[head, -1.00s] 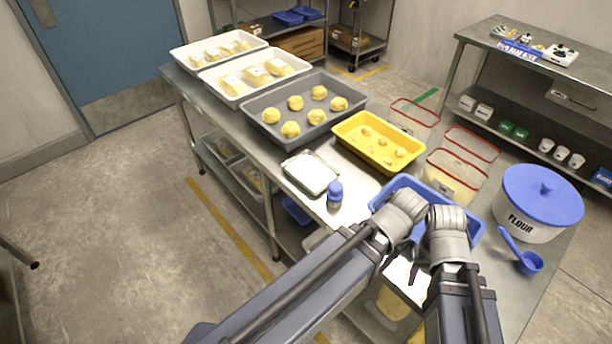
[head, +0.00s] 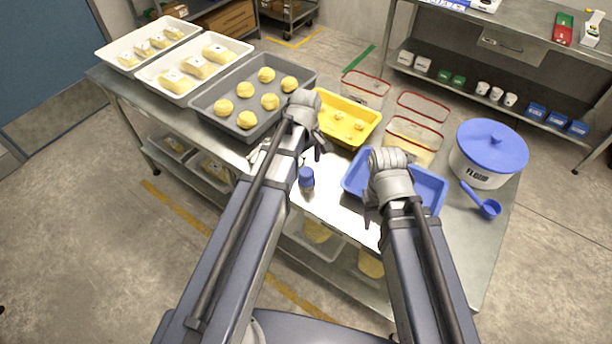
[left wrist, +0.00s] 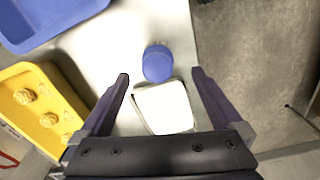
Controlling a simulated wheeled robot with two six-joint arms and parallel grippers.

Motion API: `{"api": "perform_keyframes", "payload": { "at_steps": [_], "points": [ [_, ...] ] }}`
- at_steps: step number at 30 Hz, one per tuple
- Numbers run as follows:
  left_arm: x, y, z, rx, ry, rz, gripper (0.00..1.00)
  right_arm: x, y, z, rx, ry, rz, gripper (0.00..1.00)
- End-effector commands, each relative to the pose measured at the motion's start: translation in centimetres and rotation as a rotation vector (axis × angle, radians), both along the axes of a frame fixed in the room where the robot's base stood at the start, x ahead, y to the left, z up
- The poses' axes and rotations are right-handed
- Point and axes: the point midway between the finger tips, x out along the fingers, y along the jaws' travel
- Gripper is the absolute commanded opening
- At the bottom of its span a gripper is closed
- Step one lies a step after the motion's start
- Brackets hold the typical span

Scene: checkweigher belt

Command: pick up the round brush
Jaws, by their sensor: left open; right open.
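A small upright thing with a round blue top (head: 306,178) stands on the steel table; it may be the round brush, but I cannot make out bristles. It also shows in the left wrist view (left wrist: 157,63), just beyond my fingertips. My left gripper (head: 311,150) is open and empty, above the table by the yellow tray. In the left wrist view its open fingers (left wrist: 161,76) frame a pale rectangular dish (left wrist: 163,107), which my left arm mostly hides in the head view. My right gripper (head: 372,208) is open over the blue tray (head: 430,190).
The yellow tray (head: 352,106) with dough pieces lies behind the blue-topped thing. A grey tray (head: 215,92) of dough balls and white trays stand further left.

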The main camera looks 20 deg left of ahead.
Motion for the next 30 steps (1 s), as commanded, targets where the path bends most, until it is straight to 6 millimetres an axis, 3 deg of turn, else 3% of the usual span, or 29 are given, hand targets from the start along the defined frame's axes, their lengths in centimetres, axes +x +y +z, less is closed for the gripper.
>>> {"api": "perform_keyframes", "payload": {
  "at_steps": [13, 22, 30],
  "points": [
    [0.0, 0.0, -2.8, -0.001, -0.001, 0.004, 1.0, 0.0, 0.0, -2.8, 0.0, 0.0, 0.0, 0.5],
    [0.1, 0.0, -3.2, 0.0, 0.0, 0.003, 1.0, 0.0, 0.0, -3.2, 0.0, 0.0, 0.0, 0.5],
    [0.5, -0.1, -6.2, 0.0, 0.0, 0.003, 1.0, 0.0, 0.0, -6.2, 0.0, 0.0, 0.0, 0.5]
  ]
}}
